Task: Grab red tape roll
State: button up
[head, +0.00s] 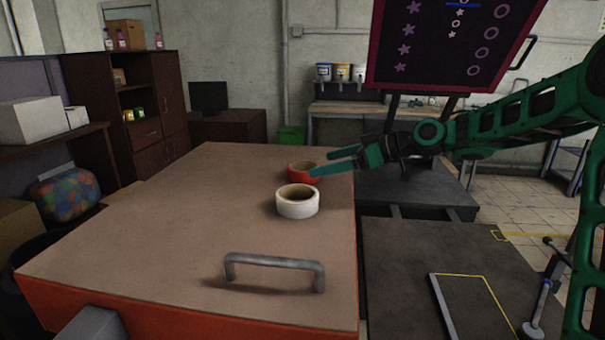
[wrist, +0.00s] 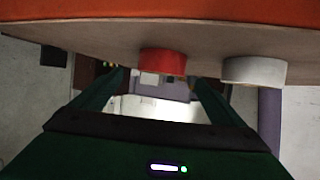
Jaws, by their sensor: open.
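The red tape roll (head: 298,177) lies flat on the brown tabletop (head: 190,215), near its right edge in the head view. My gripper (head: 318,165) is open, coming from the right with its fingertips at the roll's right side. In the wrist view, which looks inverted, the red tape roll (wrist: 163,62) shows between the tips of my open gripper (wrist: 157,77). The fingers partly cover the roll in the head view. I cannot tell whether they touch it.
A white tape roll (head: 298,206) lies just in front of the red one; it also shows at right in the wrist view (wrist: 254,71). A grey handle (head: 275,262) stands near the table's front. A dark printing platform (head: 400,270) is at right. The left tabletop is clear.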

aim_at(302, 168)
jog(key=x, duration=0.8)
jog(key=shift+w+a, duration=0.1)
jog(key=shift+a, duration=0.25)
jog(key=c, duration=1.2)
